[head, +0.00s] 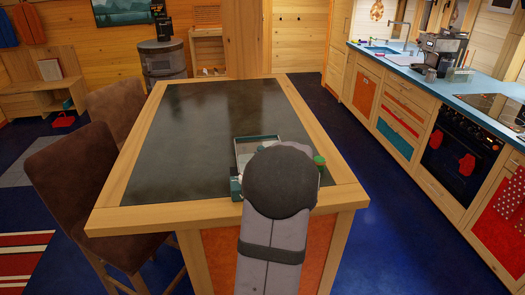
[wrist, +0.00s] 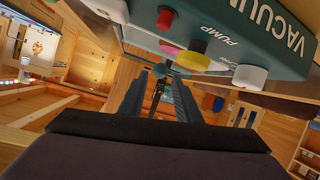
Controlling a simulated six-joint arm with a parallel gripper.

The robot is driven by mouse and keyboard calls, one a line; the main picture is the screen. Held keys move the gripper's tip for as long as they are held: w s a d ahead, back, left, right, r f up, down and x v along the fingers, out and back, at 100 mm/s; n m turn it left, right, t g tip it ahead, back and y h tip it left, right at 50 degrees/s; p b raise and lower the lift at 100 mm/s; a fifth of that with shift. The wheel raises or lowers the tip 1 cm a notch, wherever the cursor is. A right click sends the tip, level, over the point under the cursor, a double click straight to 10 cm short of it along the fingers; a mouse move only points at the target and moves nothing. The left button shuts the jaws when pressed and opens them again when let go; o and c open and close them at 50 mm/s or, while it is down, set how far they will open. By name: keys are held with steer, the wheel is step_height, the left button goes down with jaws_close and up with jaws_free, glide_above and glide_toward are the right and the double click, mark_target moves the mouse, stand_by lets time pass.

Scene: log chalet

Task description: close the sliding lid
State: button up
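A teal-rimmed box (head: 240,150) stands on the table near its front right edge. Its pale, glassy-looking top shows at the back; my arm covers most of the rest. I cannot tell the sliding lid apart or how far open it is. I see nothing clearly held; contact cannot be told.
The dark tabletop (head: 205,120) with its wooden border is clear behind and left of the box. A green round part (head: 319,161) shows right of my arm. Brown chairs (head: 75,185) stand at the left. A kitchen counter (head: 440,82) runs along the right, across a blue floor.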

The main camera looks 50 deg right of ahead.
steer(key=shift+p+x, duration=0.45)
steer(key=shift+x, duration=1.95)
steer(key=shift+c, duration=0.5)
